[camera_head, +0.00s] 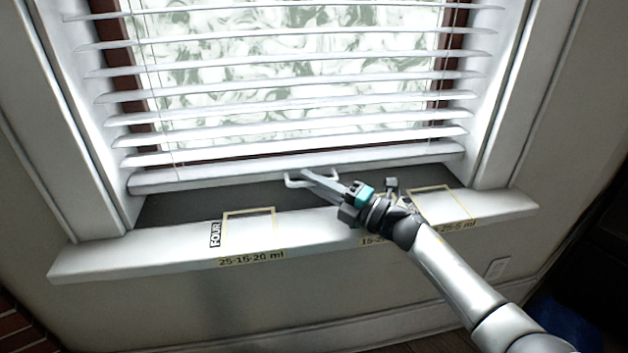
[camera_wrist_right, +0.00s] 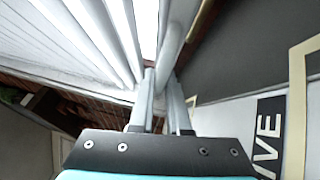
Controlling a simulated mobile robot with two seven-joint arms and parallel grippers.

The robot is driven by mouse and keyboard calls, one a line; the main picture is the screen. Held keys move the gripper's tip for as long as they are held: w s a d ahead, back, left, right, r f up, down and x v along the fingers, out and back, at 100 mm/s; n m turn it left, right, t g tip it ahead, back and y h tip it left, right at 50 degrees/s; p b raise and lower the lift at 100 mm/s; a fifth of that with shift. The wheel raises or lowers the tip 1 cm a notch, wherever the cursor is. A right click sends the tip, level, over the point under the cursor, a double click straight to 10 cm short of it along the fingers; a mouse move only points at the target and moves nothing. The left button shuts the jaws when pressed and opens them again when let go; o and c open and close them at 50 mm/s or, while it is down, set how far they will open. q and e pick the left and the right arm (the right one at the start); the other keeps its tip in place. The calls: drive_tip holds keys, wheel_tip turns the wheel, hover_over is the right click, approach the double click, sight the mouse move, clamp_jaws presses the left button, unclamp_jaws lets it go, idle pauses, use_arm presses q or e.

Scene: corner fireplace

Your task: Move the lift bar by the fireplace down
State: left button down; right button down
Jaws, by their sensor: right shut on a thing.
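The lift bar (camera_head: 230,176) is the white bottom rail of the window blinds, just above the dark strip at the back of the sill. A small white loop handle (camera_head: 292,183) sticks out from its middle. My right gripper (camera_head: 308,174) reaches in from the lower right and is shut on this handle. In the right wrist view the fingers (camera_wrist_right: 161,100) close around a white rounded bar, the handle (camera_wrist_right: 173,42), beside the slats. The fingertips partly hide the handle. My left gripper is not in view.
The white window sill (camera_head: 320,232) lies below the bar, with tape outlines and printed labels (camera_head: 251,258) on it. Blind slats (camera_head: 290,107) hang above, between white window frames. A wall outlet (camera_head: 497,267) and a blue object (camera_head: 562,325) are at lower right.

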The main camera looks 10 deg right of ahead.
drive_tip(key=shift+s+a, duration=0.15)
drive_tip(key=shift+a, duration=0.25)
drive_tip(key=c, duration=1.1)
unclamp_jaws()
drive_tip(key=shift+a+f, duration=0.1)
drive_tip(key=shift+o, duration=1)
drive_tip(key=shift+d, duration=0.2)
drive_tip(key=shift+d, duration=0.1)
